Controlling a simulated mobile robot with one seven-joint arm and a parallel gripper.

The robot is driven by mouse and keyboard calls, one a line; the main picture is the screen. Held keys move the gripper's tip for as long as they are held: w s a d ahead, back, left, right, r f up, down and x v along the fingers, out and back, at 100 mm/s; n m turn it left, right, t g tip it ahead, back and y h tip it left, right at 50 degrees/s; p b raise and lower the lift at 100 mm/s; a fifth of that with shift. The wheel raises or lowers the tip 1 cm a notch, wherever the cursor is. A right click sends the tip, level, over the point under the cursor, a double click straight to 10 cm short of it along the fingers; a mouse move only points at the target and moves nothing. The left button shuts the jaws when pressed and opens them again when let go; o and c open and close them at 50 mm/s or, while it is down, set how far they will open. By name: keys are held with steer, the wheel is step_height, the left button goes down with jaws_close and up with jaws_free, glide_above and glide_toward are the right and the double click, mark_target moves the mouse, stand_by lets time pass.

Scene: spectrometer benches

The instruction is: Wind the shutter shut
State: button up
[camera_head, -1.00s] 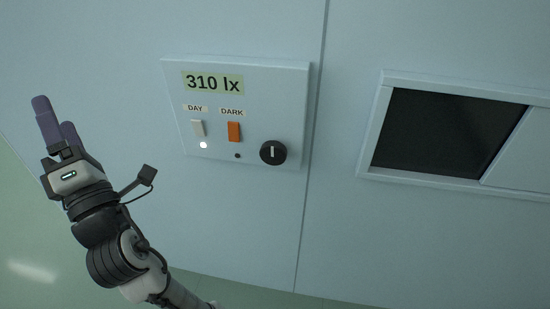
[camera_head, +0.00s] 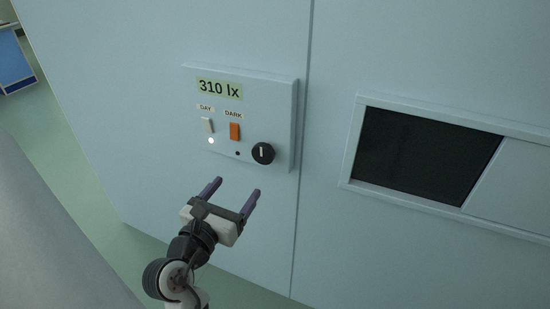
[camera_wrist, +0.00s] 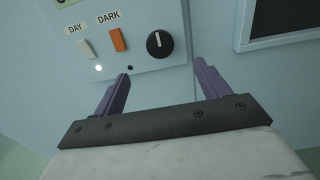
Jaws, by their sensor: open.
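The shutter (camera_head: 515,185) is a pale sliding panel at the right of a framed window in the wall. The window's dark opening (camera_head: 425,155) shows to its left, uncovered. The control box (camera_head: 270,95) reads 310 lx. It has a white DAY switch (camera_head: 208,125), an orange DARK switch (camera_head: 235,132) and a black round knob (camera_head: 263,153) with a white mark pointing up. The lamp under DAY is lit; the one under DARK is dark. My gripper (camera_head: 233,188) is open and empty, below the box. In the wrist view the knob (camera_wrist: 160,44) lies beyond and between the purple fingers (camera_wrist: 160,84), apart from them.
The pale wall (camera_head: 130,110) has a vertical seam (camera_head: 303,130) between box and window. A blue cabinet (camera_head: 14,65) stands far back at upper left. Green floor shows at left and below. The wall around the box is clear.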

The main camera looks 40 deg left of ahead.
mark_target(262, 154)
steer(key=p+x, duration=0.1)
steer(key=x, duration=1.2)
steer(key=shift+w+p, duration=0.35)
steer(key=shift+p, duration=0.05)
steer(key=c, duration=0.9)
